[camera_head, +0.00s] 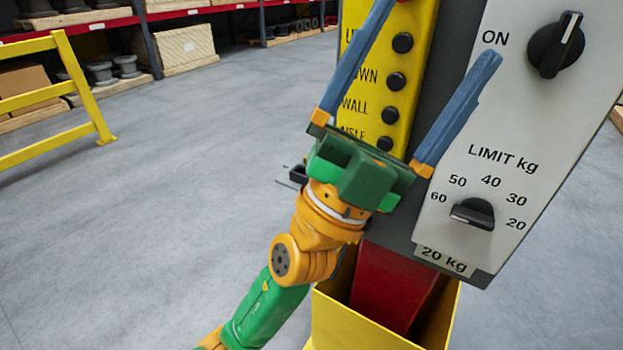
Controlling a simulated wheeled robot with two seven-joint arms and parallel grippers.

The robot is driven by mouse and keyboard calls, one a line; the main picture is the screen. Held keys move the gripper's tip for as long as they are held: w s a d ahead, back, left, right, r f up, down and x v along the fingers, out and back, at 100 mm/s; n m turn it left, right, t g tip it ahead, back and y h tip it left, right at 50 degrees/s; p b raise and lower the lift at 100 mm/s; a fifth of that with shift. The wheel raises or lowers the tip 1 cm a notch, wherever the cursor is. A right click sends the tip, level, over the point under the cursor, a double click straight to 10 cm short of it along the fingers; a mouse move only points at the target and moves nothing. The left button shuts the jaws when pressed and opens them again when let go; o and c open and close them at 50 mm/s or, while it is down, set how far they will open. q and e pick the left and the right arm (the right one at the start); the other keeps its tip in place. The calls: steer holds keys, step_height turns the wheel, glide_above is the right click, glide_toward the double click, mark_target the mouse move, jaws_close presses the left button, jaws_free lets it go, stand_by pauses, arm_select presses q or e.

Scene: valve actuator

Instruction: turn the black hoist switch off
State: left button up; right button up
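The black hoist switch (556,46) is a round rotary knob at the upper right of a light grey panel (545,115). Its raised bar carries a white line that points up and slightly right. The word ON is printed to its left; no OFF label is in view. My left gripper (438,30) has two long blue fingers spread wide apart, with nothing seen between them. Its right finger lies in front of the panel's left part, left of the switch and apart from it in the picture. Its left finger crosses the yellow strip. My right gripper is not in view.
A second black knob (473,214) sits lower on the panel under LIMIT kg, above a 20 kg label. A yellow strip (418,20) carries several black buttons. A yellow bin (375,325) stands below. A yellow rail (80,90) and shelves are at left; the floor between is clear.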

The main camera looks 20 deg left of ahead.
arm_select(q)
steer(key=w+a+f+n+y, duration=0.3)
steer(key=a+f+n+y, duration=0.1)
steer(key=f+n+y, duration=0.3)
steer(key=w+a+f+n+y, duration=0.4)
steer(key=a+f+n+y, duration=0.1)
steer(key=f+y, duration=0.3)
steer(key=w+a+f+n+t+y, duration=0.1)
steer(key=w+a+f+n+y, duration=0.3)
steer(key=f+n+y, duration=0.4)
steer(key=shift+a+n+y, duration=0.15)
steer(key=shift+n+y, duration=0.15)
steer(key=shift+y, duration=0.2)
steer(key=shift+w, duration=0.1)
